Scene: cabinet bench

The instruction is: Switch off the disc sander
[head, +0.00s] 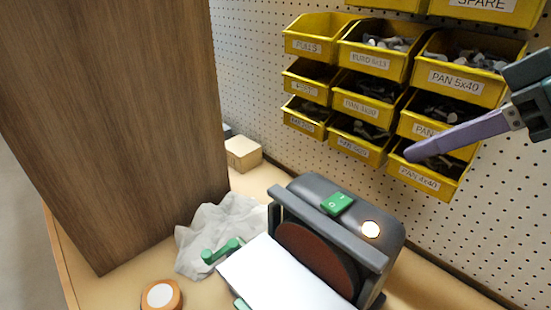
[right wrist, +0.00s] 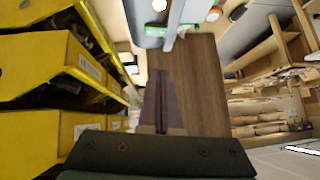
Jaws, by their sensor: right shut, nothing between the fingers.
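The disc sander (head: 395,215) stands on the bench, with a dark grey housing, a reddish-brown disc (head: 315,255) and a pale work table (head: 275,272). A green switch (head: 337,203) sits on top of the housing, beside a glowing round lamp (head: 370,229). My right gripper (head: 412,154) comes in from the right with its purple fingers closed and empty. In the head view its tips appear above and to the right of the switch, apart from the sander. The closed fingers also show in the right wrist view (right wrist: 160,78). My left gripper is not in view.
Yellow bins (head: 362,104) of fasteners hang on the pegboard (head: 255,60), close behind my right fingers. A tall wooden panel (head: 120,120) stands at the left. A crumpled white cloth (head: 200,240), a cardboard box (head: 243,153) and an orange-rimmed round item (head: 161,296) lie on the bench.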

